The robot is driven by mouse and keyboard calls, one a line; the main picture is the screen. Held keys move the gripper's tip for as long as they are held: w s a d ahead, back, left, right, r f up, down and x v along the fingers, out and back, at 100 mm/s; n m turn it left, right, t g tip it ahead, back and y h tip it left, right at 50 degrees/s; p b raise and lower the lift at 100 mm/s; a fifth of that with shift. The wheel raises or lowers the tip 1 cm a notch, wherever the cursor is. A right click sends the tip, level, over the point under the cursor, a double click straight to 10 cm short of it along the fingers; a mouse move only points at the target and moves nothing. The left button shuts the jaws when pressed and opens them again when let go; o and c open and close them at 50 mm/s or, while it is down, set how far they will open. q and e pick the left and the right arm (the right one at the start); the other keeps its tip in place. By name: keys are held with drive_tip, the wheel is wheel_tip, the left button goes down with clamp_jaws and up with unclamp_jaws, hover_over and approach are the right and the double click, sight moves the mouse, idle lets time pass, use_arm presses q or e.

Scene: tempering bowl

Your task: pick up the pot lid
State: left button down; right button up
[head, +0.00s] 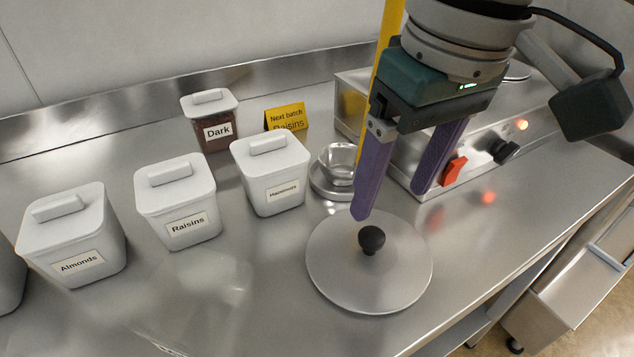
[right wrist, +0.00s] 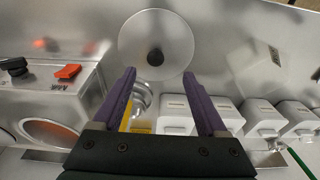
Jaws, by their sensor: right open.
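The pot lid (head: 340,275) is a round, grey metal disc with a black knob (head: 371,239) at its centre. It lies flat on the steel counter near the front. It also shows in the right wrist view (right wrist: 175,65), with its knob (right wrist: 155,57) up. My right gripper (head: 390,200) is open and empty, with two purple fingers pointing down. In the head view it is above and behind the lid, apart from the knob. In the right wrist view its fingertips (right wrist: 160,80) sit either side of the knob's line, short of it. My left gripper is not in view.
White lidded tubs labelled Almonds (head: 75,240), Raisins (head: 178,205) and Hazelnuts (head: 272,178) stand left of the lid. A Dark tub (head: 210,118), a yellow sign (head: 287,117) and a metal bowl (head: 337,165) are behind. A heater unit with a red switch (head: 453,172) stands right.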

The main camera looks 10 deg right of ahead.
sight(373, 233)
use_arm(q)
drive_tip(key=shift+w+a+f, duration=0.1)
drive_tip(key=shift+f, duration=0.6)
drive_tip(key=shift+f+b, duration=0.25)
drive_tip(key=shift+b, duration=0.2)
use_arm(e)
drive_tip(key=f, duration=0.2)
drive_tip(key=w+f, duration=0.1)
drive_tip(key=f, duration=0.2)
drive_tip(key=shift+w+d, duration=0.1)
drive_tip(key=shift+w, duration=0.05)
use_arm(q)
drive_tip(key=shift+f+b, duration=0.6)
use_arm(e)
drive_tip(key=f, duration=0.2)
drive_tip(key=w+f, duration=0.1)
drive_tip(key=f, duration=0.2)
drive_tip(key=shift+w+a+f, duration=0.15)
drive_tip(key=shift+a+f, duration=0.05)
drive_tip(key=c, duration=1)
clamp_jaws()
